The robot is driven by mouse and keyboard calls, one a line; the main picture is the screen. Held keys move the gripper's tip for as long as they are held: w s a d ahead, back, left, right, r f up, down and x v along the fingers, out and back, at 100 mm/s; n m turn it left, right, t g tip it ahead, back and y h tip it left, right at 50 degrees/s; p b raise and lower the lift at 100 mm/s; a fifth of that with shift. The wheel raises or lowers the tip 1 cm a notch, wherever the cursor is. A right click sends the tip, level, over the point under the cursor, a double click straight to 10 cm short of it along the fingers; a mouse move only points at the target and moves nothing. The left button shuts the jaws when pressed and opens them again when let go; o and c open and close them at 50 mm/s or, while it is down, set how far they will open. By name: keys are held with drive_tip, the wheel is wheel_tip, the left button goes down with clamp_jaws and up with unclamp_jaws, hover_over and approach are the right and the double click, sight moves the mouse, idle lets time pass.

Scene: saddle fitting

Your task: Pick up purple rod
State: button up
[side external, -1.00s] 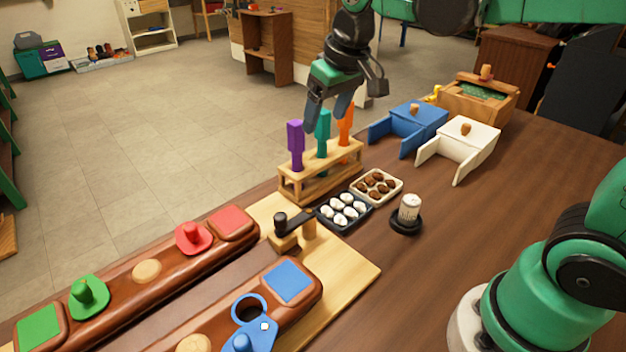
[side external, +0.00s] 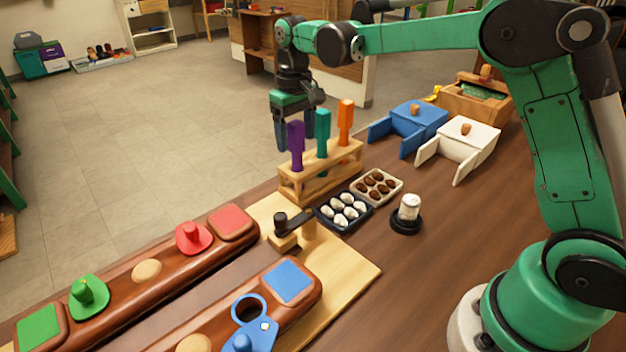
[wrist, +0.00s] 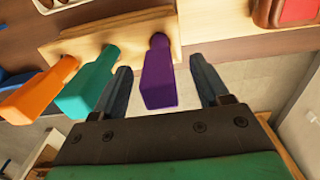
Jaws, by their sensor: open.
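The purple rod (side external: 297,146) stands upright in the left end of the wooden rack (side external: 318,178). The teal rod (side external: 322,128) and the orange rod (side external: 345,122) stand to its right in the same rack. My gripper (side external: 296,132) is open and empty, pointing down at the rack's purple end. In the wrist view the purple rod (wrist: 158,78) lies between the two dark fingers of my gripper (wrist: 165,85), with a gap on both sides. In that view the teal rod (wrist: 88,88) is just outside the left finger. Part of the fingers is hidden behind the purple rod in the side view.
A dark tray of white pieces (side external: 342,212) and a pale tray of brown pieces (side external: 376,186) sit in front of the rack. The blue box (side external: 412,122) and white box (side external: 462,146) stand to the right. Open floor lies behind the table.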

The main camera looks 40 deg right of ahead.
drive_tip(key=shift+f, duration=0.4)
clamp_jaws()
drive_tip(key=shift+r, duration=0.2)
drive_tip(key=shift+r, duration=4.85)
